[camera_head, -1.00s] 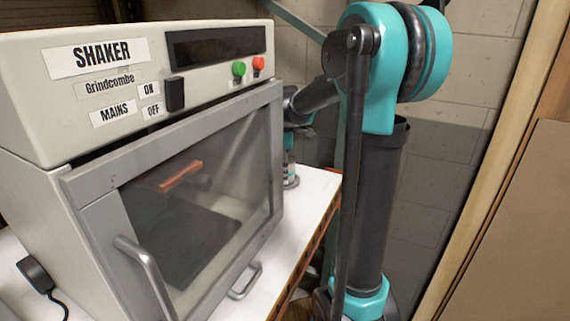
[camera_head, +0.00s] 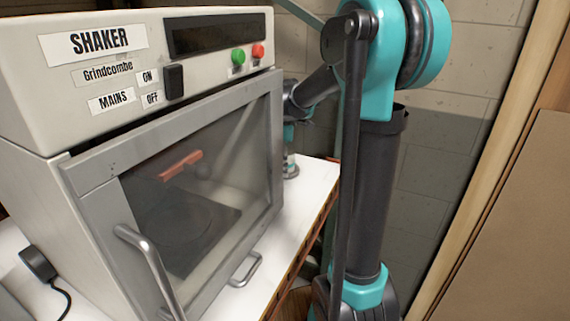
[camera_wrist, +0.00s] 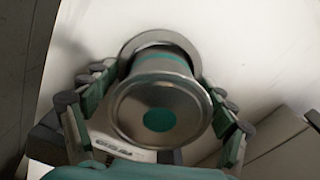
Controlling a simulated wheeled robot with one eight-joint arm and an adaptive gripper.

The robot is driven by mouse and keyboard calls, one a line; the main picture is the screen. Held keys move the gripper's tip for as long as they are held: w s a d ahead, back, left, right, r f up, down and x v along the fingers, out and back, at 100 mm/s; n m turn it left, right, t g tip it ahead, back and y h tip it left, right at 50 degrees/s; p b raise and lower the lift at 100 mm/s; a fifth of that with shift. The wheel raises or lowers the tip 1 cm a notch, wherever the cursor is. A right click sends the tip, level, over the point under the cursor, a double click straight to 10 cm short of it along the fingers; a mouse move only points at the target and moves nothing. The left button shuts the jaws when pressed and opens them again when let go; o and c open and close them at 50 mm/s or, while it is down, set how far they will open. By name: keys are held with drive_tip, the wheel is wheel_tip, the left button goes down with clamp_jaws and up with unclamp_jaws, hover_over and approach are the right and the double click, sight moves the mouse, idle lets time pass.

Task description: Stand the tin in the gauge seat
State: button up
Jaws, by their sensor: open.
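The tin (camera_wrist: 158,112) is a metal can with a teal dot on its lid and a teal band. In the wrist view its far end sits at a round metal seat (camera_wrist: 158,38) on a white surface. Whether it is fully seated is hard to tell. My gripper (camera_wrist: 160,88) is open, with its fingers on both sides of the tin. In the head view the tin (camera_head: 289,160) and the round seat (camera_head: 291,172) show small beyond the shaker's right edge, below my gripper (camera_head: 290,132), which is partly hidden.
A shaker cabinet (camera_head: 100,130) with a glass door and handles fills the left of the head view. The white bench (camera_head: 310,195) ends at its right edge. A block wall stands behind, and a brown board (camera_head: 520,220) is at the right. A pale plate (camera_wrist: 125,150) with blurred lettering lies near the tin.

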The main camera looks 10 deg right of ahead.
drive_tip(key=shift+r, duration=0.1)
wheel_tip(320, 180, up, 13)
drive_tip(key=shift+f, duration=0.2)
drive_tip(key=shift+f, duration=0.1)
idle(0.4)
